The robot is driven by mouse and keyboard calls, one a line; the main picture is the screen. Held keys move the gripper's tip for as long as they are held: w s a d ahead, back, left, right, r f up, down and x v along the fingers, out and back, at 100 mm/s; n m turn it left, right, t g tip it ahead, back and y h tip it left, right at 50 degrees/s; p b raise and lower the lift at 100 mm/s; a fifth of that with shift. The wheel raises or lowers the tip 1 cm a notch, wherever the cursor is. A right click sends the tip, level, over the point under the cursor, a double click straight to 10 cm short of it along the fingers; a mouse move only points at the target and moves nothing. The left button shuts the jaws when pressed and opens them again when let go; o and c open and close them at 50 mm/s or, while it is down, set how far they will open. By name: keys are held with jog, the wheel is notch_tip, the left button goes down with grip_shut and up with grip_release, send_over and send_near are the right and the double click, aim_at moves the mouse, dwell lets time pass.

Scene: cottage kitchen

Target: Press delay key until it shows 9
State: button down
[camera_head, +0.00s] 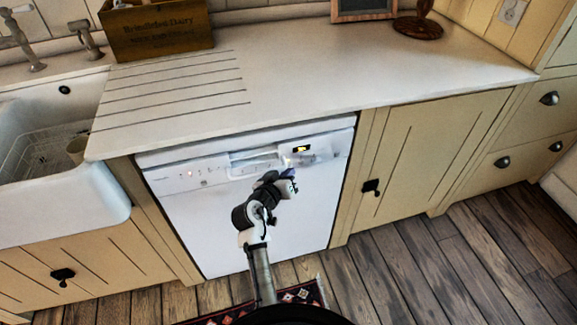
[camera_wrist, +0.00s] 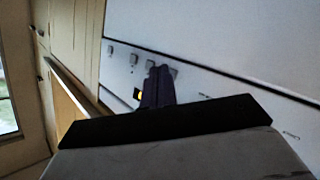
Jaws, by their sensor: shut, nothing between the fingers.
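The white dishwasher (camera_head: 290,220) stands under the worktop, and its control panel runs along the top of its front. A small dark display (camera_head: 301,149) with a lit mark is at the panel's right part; its digit is too small to read. In the wrist view the display glows yellow (camera_wrist: 138,94), partly hidden by my fingers. Several small grey keys (camera_wrist: 134,59) lie in a row there; I cannot tell which is the delay key. My gripper (camera_wrist: 158,70) is shut and empty, its tips over the key row. Contact cannot be told. In the head view my gripper (camera_head: 290,176) is in front of the panel.
The white worktop (camera_head: 330,65) overhangs the dishwasher. A sink (camera_head: 60,195) is at left, and a cream cupboard door (camera_head: 415,150) with a dark knob is at right. A patterned rug (camera_head: 305,293) lies on the wooden floor in front.

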jog(key=s+d, duration=0.2)
jog(key=s, duration=0.4)
jog(key=shift+p, duration=0.3)
jog(key=shift+d, duration=0.15)
dwell(2.4)
